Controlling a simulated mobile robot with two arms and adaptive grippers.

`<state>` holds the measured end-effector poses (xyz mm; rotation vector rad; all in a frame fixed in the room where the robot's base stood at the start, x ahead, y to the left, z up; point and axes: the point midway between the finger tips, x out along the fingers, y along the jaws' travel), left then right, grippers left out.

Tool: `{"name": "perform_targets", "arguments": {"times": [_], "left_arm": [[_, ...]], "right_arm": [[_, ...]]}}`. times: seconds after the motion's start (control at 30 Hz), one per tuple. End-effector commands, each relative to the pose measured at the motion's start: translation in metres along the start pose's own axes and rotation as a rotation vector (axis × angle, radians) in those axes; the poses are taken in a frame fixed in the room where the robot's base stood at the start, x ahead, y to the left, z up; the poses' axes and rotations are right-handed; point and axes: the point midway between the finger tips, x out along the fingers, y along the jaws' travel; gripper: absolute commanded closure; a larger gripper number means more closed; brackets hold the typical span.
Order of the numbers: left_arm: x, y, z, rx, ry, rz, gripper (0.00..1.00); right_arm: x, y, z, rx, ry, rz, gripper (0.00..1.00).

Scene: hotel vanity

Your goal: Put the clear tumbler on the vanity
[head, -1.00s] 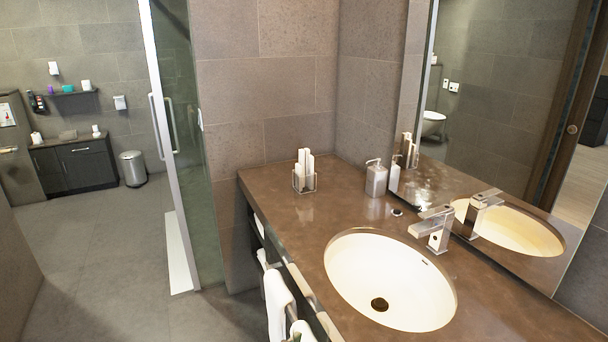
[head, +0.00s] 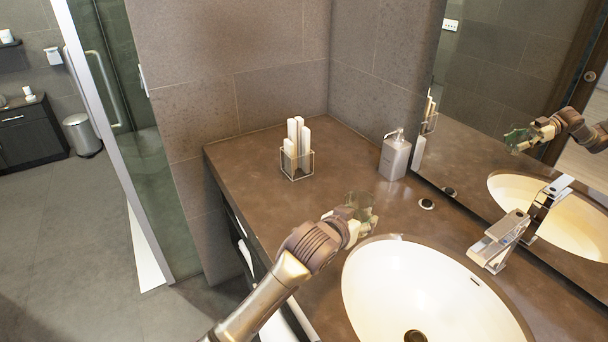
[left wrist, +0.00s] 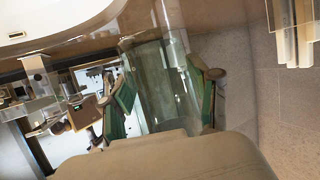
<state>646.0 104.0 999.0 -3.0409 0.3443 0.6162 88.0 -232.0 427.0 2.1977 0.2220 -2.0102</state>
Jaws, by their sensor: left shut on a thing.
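The clear tumbler (head: 361,203) is see-through with a faint green tint. It is between the fingers of my left gripper (head: 350,222), which is shut on it. The left wrist view shows the tumbler (left wrist: 160,80) between two green-padded fingers. In the head view it appears over the brown vanity top (head: 250,180), beside the far left rim of the sink. I cannot tell whether its base touches the counter. My right gripper is not in view.
The white sink (head: 400,285) lies just right of my left gripper, with a chrome faucet (head: 500,240) behind it. A soap dispenser (head: 395,157) stands by the mirror. A clear holder with white rolled items (head: 297,160) stands farther back. Bare counter lies between them.

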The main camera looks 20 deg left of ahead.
Motion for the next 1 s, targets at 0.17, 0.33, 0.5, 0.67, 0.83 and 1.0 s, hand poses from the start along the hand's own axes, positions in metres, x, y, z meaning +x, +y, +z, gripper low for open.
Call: {"name": "perform_targets", "arguments": {"times": [0.17,0.33,0.5,0.67,0.83,1.0], "left_arm": [[0.04,0.004,-0.04,0.031,0.004,0.03,0.8],[0.052,0.002,-0.055,0.041,0.0,0.039,0.8],[0.049,-0.025,-0.039,0.043,-0.005,0.035,0.8],[0.045,-0.06,-0.014,0.043,-0.005,0.035,0.8],[0.041,-0.091,0.008,0.043,-0.003,0.037,0.8],[0.04,-0.105,0.019,0.043,0.0,0.039,0.8]], "right_arm": [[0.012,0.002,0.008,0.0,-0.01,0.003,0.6],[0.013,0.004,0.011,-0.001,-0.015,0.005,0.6],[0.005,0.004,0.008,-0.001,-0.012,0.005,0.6],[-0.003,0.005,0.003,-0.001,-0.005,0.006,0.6],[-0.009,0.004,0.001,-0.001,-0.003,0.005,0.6],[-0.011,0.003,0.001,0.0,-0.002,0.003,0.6]]}}
